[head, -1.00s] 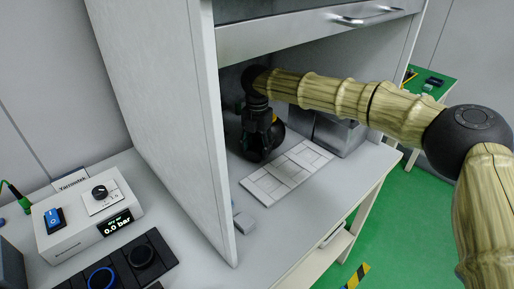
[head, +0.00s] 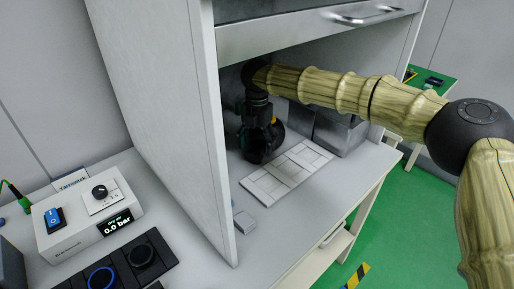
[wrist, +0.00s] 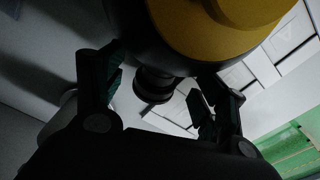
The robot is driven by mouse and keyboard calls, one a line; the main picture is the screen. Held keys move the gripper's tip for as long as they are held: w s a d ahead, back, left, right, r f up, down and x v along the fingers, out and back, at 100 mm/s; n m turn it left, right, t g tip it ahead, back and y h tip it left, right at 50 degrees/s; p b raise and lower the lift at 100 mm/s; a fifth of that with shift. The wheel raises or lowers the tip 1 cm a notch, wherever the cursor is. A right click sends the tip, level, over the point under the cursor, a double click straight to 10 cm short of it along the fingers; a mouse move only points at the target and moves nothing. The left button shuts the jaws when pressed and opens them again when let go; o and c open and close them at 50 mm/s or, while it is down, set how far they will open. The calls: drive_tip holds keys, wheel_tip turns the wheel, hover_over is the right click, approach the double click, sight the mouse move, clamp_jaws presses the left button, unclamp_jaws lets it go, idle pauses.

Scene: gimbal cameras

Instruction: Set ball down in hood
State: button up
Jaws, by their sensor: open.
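My gripper (head: 258,152) is inside the hood (head: 300,205), low over its worktop and pointing down. In the wrist view my gripper (wrist: 157,82) has its two fingers spread apart. A large rounded black and yellow thing, which I take to be the ball (wrist: 205,35), fills the top of that view, with a short dark knob below it between the fingers. In the head view the ball (head: 279,131) shows only partly, dark and yellow, just right of and behind my gripper. I cannot tell whether the fingers touch it, and its contact with the worktop is hidden.
A white tiled mat (head: 288,172) lies right of my gripper. Metal boxes (head: 338,132) stand behind it. The hood's side wall (head: 165,110) is at left and the raised sash (head: 310,35) overhead. A small grey block (head: 243,222) lies near the front left.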

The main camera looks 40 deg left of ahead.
drive_tip(key=shift+r, duration=2.75)
